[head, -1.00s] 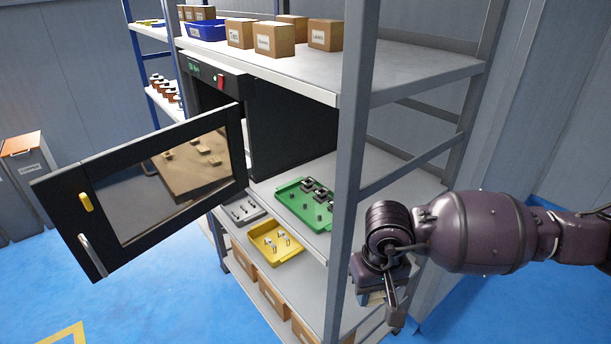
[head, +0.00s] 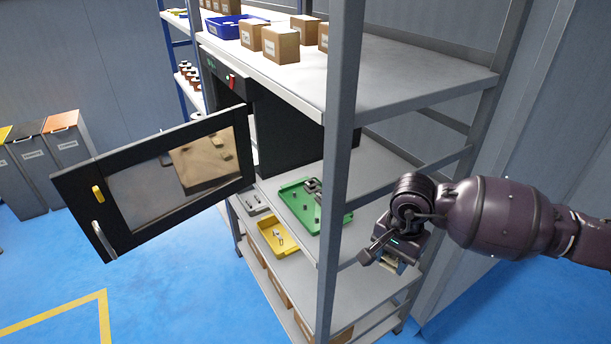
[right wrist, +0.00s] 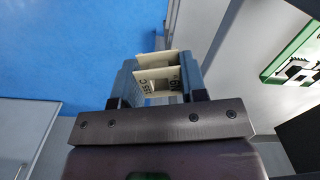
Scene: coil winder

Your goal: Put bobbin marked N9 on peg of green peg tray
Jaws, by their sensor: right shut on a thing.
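My right gripper (head: 382,258) hangs in front of the shelf rack, to the right of its front post. The green peg tray (head: 297,201) lies on the middle shelf, left of and apart from the gripper. It has several pegs and dark bobbins at its far side, partly hidden by the post. The tray's edge also shows at the right of the wrist view (right wrist: 284,52). My left gripper is not in view.
The rack post (head: 337,150) stands between the gripper and most of the tray. A yellow tray (head: 275,250) and a grey tray (head: 250,203) lie beside the green one. An open windowed door (head: 75,200) juts out left. The upper shelf (head: 400,75) holds boxes.

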